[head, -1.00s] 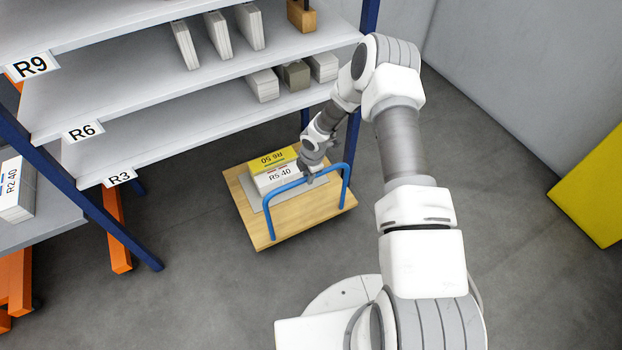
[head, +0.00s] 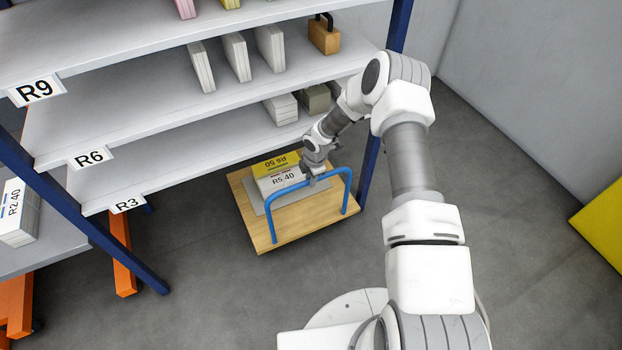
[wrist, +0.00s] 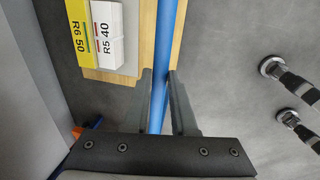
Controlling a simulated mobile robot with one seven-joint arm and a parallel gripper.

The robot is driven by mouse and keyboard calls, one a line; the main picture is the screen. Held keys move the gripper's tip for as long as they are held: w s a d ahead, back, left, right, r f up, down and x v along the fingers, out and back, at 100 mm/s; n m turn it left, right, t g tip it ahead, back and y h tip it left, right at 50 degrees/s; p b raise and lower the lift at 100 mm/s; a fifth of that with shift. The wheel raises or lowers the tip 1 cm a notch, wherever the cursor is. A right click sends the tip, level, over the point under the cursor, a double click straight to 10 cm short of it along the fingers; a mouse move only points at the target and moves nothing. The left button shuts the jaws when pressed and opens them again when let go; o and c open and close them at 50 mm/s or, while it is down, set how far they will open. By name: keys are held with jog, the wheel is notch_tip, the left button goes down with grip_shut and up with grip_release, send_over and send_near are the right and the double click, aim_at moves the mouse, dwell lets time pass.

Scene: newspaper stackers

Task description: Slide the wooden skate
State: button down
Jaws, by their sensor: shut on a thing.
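The wooden skate (head: 314,217) is a flat board on the floor with a blue tube handle (head: 271,214) along its near side. It carries a white stack marked R5 40 (head: 282,180) and a yellow one marked R6 50 (head: 275,165) on a grey sheet. My gripper (head: 316,177) is at the top bar of the handle. In the wrist view my gripper (wrist: 159,92) has a finger on each side of the blue bar and is shut on it. Part of the bar is hidden by my gripper in the head view.
Shelves labelled R9, R6 (head: 90,158) and R3 (head: 127,204) stand behind and left, with a blue post (head: 371,165) near the skate's right. A yellow panel (head: 603,224) is at the far right. Grey floor (head: 220,300) is clear in front of the skate.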

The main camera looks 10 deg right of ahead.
jog(key=c, duration=0.7)
grip_release()
jog(key=shift+r, duration=0.1)
jog(key=s+r+p, duration=0.1)
jog(key=r, duration=0.4)
jog(key=s+r+p, duration=0.1)
jog(key=r+p, duration=0.1)
jog(key=r, duration=0.4)
jog(key=s+d+r+p, duration=0.1)
jog(key=r+p, duration=0.1)
jog(key=r, duration=0.4)
jog(key=shift+s, duration=0.15)
jog(key=shift+f, duration=0.1)
jog(key=shift+c, duration=0.2)
